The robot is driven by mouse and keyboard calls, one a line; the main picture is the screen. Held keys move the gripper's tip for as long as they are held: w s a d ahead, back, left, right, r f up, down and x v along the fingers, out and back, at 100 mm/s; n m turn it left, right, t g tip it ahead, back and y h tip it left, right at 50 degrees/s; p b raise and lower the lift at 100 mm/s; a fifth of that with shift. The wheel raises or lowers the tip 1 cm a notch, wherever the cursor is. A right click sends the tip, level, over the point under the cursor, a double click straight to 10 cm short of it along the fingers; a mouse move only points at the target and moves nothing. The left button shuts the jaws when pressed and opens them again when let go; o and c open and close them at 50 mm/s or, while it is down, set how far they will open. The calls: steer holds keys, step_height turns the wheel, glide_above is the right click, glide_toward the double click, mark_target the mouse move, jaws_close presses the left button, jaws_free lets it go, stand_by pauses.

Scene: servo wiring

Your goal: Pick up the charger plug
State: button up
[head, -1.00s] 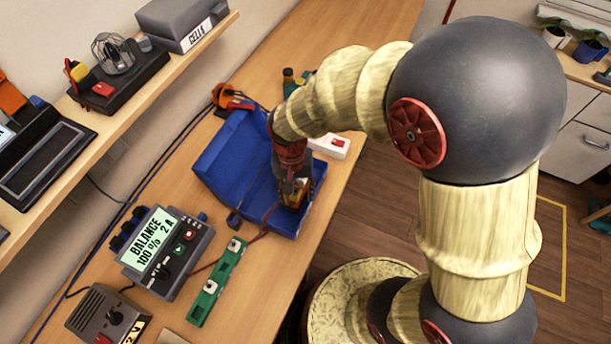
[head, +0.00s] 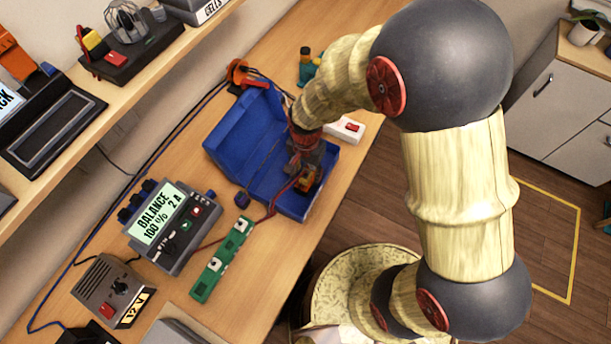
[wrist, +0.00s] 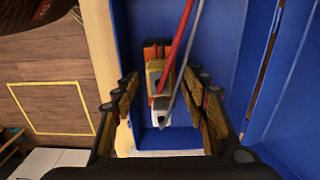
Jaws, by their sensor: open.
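A yellow-and-grey plug-like block (wrist: 157,76), which looks like the charger plug, is at the end of a red and a grey lead in the wrist view. An orange and black body shows behind it; I cannot tell whether they are joined. My gripper (wrist: 162,82) is open, one finger on each side of the block, with gaps left and right. In the head view my gripper (head: 306,166) is low inside the open blue case (head: 290,207), and hides much of the plug (head: 309,179).
The case's raised lid (head: 240,140) stands to the left of my gripper. A green board (head: 221,262), a balance charger (head: 172,226) and a grey power unit (head: 112,290) are nearby. A white switch block (head: 346,129) lies beyond the case. Leads cross the case's front edge.

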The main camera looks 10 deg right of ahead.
steer(key=shift+f, duration=0.35)
steer(key=shift+c, duration=0.7)
jaws_close()
